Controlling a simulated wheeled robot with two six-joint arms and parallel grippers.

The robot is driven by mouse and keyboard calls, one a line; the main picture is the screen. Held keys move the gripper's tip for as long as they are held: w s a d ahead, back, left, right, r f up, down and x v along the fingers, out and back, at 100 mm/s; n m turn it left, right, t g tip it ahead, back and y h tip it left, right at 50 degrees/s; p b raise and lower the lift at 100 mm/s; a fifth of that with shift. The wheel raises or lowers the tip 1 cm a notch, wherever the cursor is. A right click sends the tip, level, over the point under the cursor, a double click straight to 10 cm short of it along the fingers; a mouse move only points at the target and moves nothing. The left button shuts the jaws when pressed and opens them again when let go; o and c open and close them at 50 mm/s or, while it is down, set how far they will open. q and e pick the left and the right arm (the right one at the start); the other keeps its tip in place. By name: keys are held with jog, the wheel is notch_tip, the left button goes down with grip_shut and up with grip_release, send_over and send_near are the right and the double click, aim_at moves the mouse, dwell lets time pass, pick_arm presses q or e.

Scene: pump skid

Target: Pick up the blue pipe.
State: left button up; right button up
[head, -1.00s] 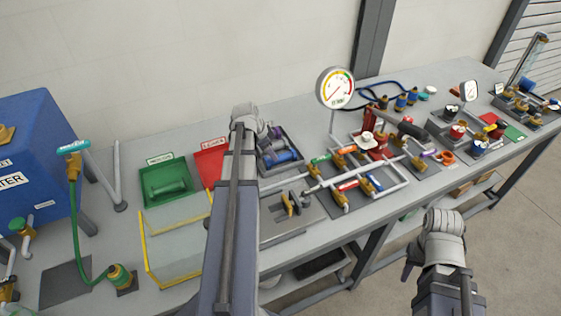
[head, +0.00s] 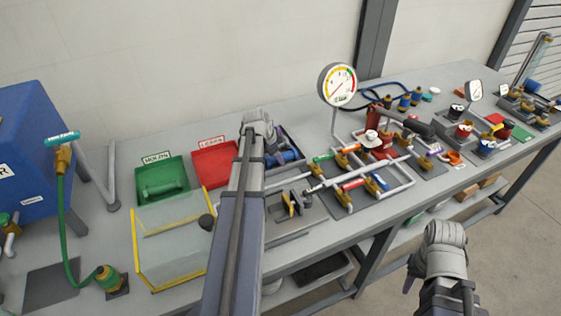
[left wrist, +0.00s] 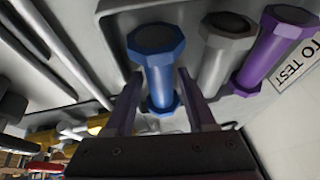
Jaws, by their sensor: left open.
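The blue pipe (left wrist: 156,75) has wide eight-sided ends and lies in a grey tray (left wrist: 108,10). In the head view the blue pipe (head: 287,157) is partly hidden by my left arm. My left gripper (left wrist: 157,88) is open, with one finger on each side of the blue pipe; I cannot tell whether they touch it. In the head view its fingers are hidden behind my arm. My right gripper (head: 408,283) is off the bench's front side, far from the pipe, its fingers mostly hidden.
A grey pipe (left wrist: 224,52) and a purple pipe (left wrist: 275,48) lie close beside the blue one. A red tray (head: 213,160) and a green tray (head: 163,182) stand to the left. The pressure gauge (head: 337,84) and the pipe assembly stand to the right.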

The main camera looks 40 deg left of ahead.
pick_arm(q)
jog(key=shift+c, duration=0.4)
grip_shut()
